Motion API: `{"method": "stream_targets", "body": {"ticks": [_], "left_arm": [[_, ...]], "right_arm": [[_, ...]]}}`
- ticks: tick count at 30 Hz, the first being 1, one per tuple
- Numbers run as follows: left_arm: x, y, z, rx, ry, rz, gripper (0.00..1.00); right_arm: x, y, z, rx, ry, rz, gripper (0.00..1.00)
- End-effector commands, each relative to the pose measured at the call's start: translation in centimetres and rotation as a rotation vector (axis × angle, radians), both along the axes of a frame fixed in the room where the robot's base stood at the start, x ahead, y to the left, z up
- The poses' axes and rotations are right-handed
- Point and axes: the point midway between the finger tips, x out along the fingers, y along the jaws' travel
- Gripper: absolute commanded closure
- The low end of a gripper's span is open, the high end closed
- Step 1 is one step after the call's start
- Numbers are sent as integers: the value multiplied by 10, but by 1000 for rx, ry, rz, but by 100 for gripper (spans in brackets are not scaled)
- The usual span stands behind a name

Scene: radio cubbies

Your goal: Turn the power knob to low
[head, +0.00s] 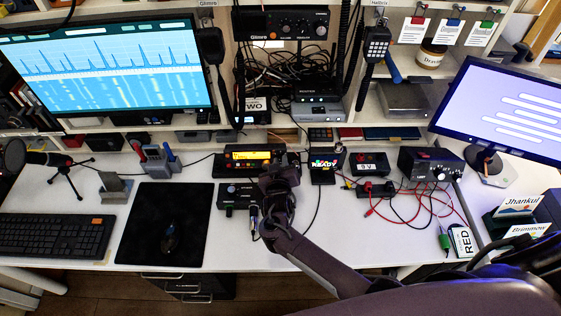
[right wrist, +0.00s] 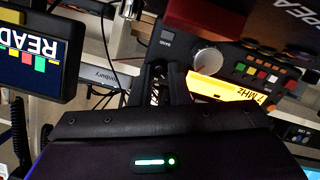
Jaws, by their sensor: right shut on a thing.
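The radio (head: 248,157) with a lit yellow display stands at the middle of the desk. It also shows turned over in the right wrist view (right wrist: 250,65), with a large silver dial (right wrist: 207,60) and several coloured buttons. My right gripper (head: 277,176) is at the radio's right end, by its front. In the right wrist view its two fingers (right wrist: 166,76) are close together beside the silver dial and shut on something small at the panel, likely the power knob. The fingers hide that knob and its marks, so I cannot tell its setting. My left gripper is not in view.
A grey box (head: 238,196) stands in front of the radio. A small READY screen (head: 323,167) is to its right, and it shows at left in the right wrist view (right wrist: 30,50). A mouse mat (head: 165,215) lies left. Red and black leads (head: 385,205) lie right.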

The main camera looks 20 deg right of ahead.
Motion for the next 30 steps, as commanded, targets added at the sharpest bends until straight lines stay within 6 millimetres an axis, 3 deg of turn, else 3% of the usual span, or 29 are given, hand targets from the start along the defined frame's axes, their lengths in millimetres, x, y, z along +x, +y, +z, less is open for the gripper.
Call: {"method": "stream_targets", "body": {"ticks": [22,23,24,27,30], "left_arm": [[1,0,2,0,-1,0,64],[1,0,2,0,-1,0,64],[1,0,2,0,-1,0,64],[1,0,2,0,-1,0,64],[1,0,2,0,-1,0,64]], "right_arm": [[0,1,0,-84,23,23,100],[0,1,0,-84,23,23,82],[0,1,0,-83,23,22,77],[0,1,0,-83,23,22,64],[0,1,0,-83,23,22,63]]}}
